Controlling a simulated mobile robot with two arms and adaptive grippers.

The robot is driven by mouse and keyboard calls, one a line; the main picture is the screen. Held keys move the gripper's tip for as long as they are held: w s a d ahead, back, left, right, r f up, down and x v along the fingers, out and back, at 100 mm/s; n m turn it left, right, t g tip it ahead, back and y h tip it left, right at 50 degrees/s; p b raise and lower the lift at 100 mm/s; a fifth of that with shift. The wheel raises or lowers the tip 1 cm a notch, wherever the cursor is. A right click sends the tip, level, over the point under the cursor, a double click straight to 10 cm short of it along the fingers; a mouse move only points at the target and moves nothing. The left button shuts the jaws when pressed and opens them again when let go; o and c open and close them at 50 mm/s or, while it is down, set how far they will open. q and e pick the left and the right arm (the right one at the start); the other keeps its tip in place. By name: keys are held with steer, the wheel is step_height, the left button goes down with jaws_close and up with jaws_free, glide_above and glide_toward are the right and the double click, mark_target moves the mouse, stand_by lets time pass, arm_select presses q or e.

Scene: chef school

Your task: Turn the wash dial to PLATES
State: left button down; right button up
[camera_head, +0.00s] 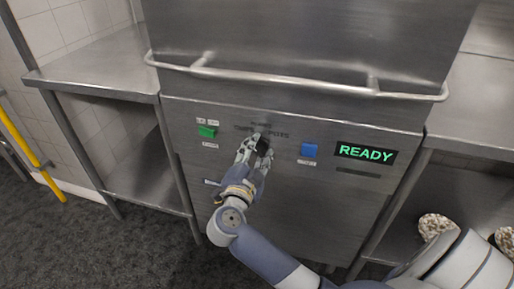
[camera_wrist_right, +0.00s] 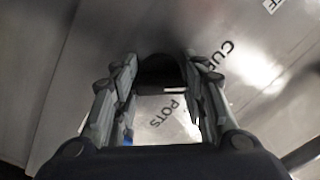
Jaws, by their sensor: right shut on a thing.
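The wash dial (camera_head: 264,146) is a dark knob on the steel front panel of the dishwasher (camera_head: 285,205). My right gripper (camera_head: 254,146) reaches up to it, and its two fingers cover part of the dial. In the right wrist view the black dial (camera_wrist_right: 160,68) sits between the fingertips of my right gripper (camera_wrist_right: 163,72), which are shut on it from both sides. Labels reading CUPS and POTS show beside the dial there. The PLATES label is not clearly legible, and I cannot tell which mark the dial points to. My left gripper is not in view.
A green switch (camera_head: 207,131) is left of the dial and a blue one (camera_head: 309,150) is right of it. A display (camera_head: 365,153) reads READY. A horizontal bar handle (camera_head: 290,80) juts out above the panel. Steel tables (camera_head: 95,68) flank the machine.

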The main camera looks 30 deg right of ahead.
steer(key=m+p, duration=0.2)
steer(key=m, duration=0.3)
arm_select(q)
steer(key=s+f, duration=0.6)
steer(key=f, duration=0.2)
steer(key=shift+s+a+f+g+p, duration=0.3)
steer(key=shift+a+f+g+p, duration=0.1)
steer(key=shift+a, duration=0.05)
arm_select(e)
steer(key=shift+m, duration=1.3)
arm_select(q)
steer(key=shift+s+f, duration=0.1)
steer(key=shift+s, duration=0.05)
arm_select(e)
steer(key=o, duration=1.1)
steer(key=shift+m, duration=0.3)
